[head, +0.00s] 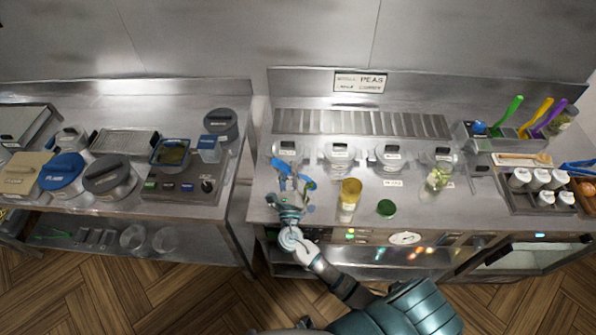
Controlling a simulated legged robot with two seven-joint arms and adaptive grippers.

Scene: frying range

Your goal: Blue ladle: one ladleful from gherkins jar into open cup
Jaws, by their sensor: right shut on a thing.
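My right gripper (289,192) is over the front left of the right counter. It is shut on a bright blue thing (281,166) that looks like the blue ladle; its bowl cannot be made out. Just right of it stands a jar with a yellow top (350,189). Farther right, a clear container (438,179) holds pale green pieces. No label reading gherkins is legible, so I cannot tell which is the gherkins jar, or which vessel is the open cup. My left gripper is not in view.
Several labelled lidded pots (390,154) line the counter's back. A green lid (386,208) lies at the front. A rack with green, yellow and purple handles (541,112) and a tray of white-topped shakers (540,180) stand right. A gap separates the left counter (185,212).

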